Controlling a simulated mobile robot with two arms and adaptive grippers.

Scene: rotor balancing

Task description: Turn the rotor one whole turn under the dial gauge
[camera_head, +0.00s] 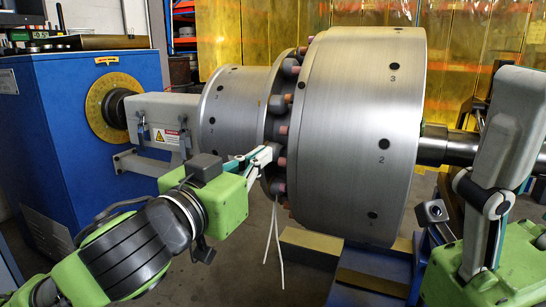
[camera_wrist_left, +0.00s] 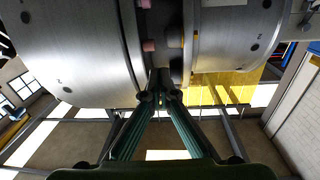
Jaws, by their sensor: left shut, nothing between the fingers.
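The rotor (camera_head: 362,130) is a large bright steel drum with numbered dark holes, lying horizontal on its shaft. A smaller drum (camera_head: 232,108) is on its left, with a ring of pinkish-tipped bolts (camera_head: 281,130) between them. My left gripper (camera_head: 272,150) is shut and empty, its tips at the bolt ring's near side. The left wrist view shows the tips (camera_wrist_left: 160,78) at the gap between the drums (camera_wrist_left: 75,50); I cannot tell whether they touch. I cannot identify a dial gauge. Green and grey parts of my right arm (camera_head: 505,235) fill the right edge; its fingers are unclear.
A blue machine housing (camera_head: 60,140) with a yellow graduated ring (camera_head: 106,108) stands at left. A grey coupling guard (camera_head: 160,112) covers the shaft. Blue supports and tan blocks (camera_head: 312,240) lie below the rotor. Yellow curtains (camera_head: 480,50) hang behind.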

